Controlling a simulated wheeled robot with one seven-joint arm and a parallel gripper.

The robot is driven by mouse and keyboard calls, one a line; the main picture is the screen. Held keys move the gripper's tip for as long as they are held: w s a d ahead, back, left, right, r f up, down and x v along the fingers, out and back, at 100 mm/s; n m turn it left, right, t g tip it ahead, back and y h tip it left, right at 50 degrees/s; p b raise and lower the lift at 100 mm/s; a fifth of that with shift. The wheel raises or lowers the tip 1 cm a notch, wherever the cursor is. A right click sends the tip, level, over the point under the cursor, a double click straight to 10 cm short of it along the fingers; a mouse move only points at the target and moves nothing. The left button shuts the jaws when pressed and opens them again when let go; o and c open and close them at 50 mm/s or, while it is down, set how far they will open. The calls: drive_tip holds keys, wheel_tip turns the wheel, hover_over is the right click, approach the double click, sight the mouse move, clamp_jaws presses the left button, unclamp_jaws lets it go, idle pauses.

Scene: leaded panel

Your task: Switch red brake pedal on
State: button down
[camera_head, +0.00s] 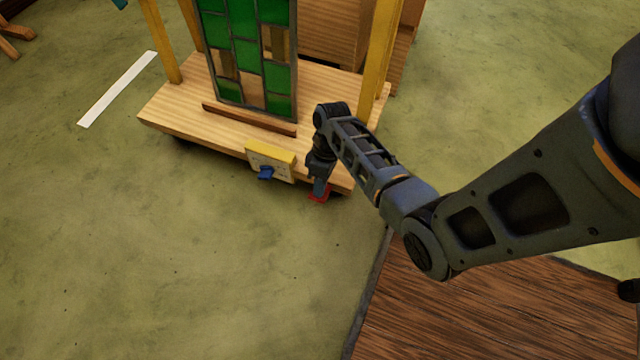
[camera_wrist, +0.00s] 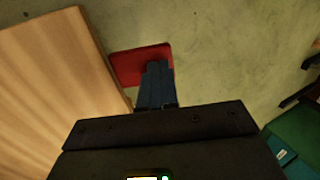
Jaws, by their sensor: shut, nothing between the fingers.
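The red brake pedal (camera_head: 319,197) juts from the front edge of the wooden cart (camera_head: 180,115), near its right corner. In the wrist view the pedal (camera_wrist: 135,63) is a flat red plate beside the cart's edge. My gripper (camera_head: 319,188) points down at the pedal and is shut and empty. In the wrist view its fingertips (camera_wrist: 157,66) overlap the right part of the plate. I cannot tell whether they touch it. The fingers hide part of the pedal.
A green leaded panel (camera_head: 245,55) stands on the cart between yellow posts (camera_head: 382,50). A yellow-topped plate with a blue knob (camera_head: 265,172) is on the cart's front edge, left of my gripper. A dark wooden platform (camera_head: 480,315) lies at the lower right.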

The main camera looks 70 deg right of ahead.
sight(316, 200)
drive_tip(key=shift+s+a+f+h+p, duration=0.15)
drive_tip(key=shift+a+h+p, duration=0.3)
drive_tip(key=shift+h+p, duration=0.5)
drive_tip(key=shift+a+f+h+p, duration=0.35)
drive_tip(key=shift+h+p, duration=0.3)
drive_tip(key=shift+p, duration=0.2)
drive_tip(key=f+h, duration=0.1)
drive_tip(key=h, duration=0.1)
drive_tip(key=a+f+h+p, duration=0.1)
drive_tip(key=h, duration=0.1)
drive_tip(key=shift+f, duration=0.35)
drive_tip(key=shift+a+f, duration=0.1)
drive_tip(key=shift+f, duration=0.2)
drive_tip(key=shift+f, duration=0.15)
drive_tip(key=a+p+v, duration=0.1)
drive_tip(key=p+v, duration=0.7)
drive_tip(key=v, duration=0.6)
drive_tip(key=shift+s, duration=0.1)
